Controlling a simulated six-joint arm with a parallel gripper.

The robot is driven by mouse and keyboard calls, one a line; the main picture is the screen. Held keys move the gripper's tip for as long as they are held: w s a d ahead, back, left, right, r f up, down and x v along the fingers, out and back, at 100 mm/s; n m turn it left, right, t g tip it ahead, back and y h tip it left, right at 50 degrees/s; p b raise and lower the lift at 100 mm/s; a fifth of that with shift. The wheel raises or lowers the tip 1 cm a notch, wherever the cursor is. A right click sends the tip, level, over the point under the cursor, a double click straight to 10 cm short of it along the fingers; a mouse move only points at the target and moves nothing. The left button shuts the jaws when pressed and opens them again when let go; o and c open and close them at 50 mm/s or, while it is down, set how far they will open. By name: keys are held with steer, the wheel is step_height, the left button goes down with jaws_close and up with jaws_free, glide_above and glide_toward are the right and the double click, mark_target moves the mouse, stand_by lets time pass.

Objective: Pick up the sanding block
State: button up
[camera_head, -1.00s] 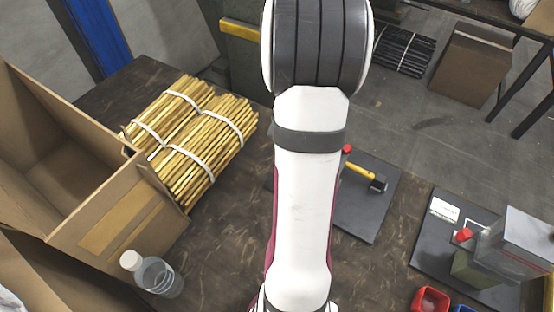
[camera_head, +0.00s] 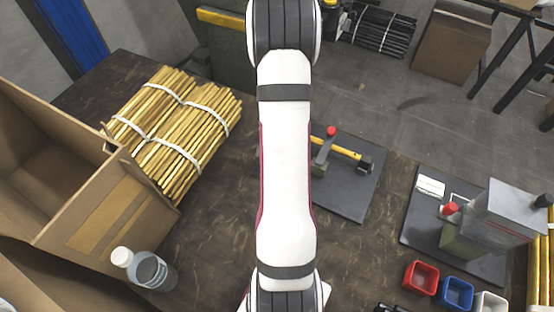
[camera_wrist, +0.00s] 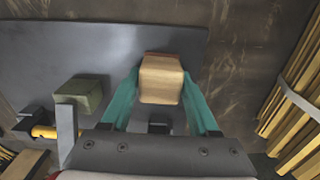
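The sanding block, a pale wooden block (camera_wrist: 161,80) with a reddish-brown edge at its far side, is in the middle of the wrist view, over a dark grey mat (camera_wrist: 60,45). My gripper (camera_wrist: 161,78) has its two teal fingers on either side of the block, very close to its sides. The frames do not show clearly whether the fingers press on it. In the head view my arm hides the block and my gripper; the mat (camera_head: 352,200) shows to the right of the arm.
A green block (camera_wrist: 80,94) is left of my gripper. Bundled sticks (camera_head: 180,130), a bottle (camera_head: 150,270), another press (camera_head: 490,225) and a red bin (camera_head: 421,277) surround the space.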

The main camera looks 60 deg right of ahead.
jaws_close()
steer(key=shift+r, duration=0.1)
steer(key=shift+r, duration=0.35)
steer(key=r, duration=0.2)
steer(key=s+r, duration=0.1)
steer(key=r, duration=0.1)
steer(key=shift+s, duration=0.1)
steer(key=s+r, duration=0.6)
steer(key=s, duration=0.4)
steer(key=shift+s+a, duration=0.25)
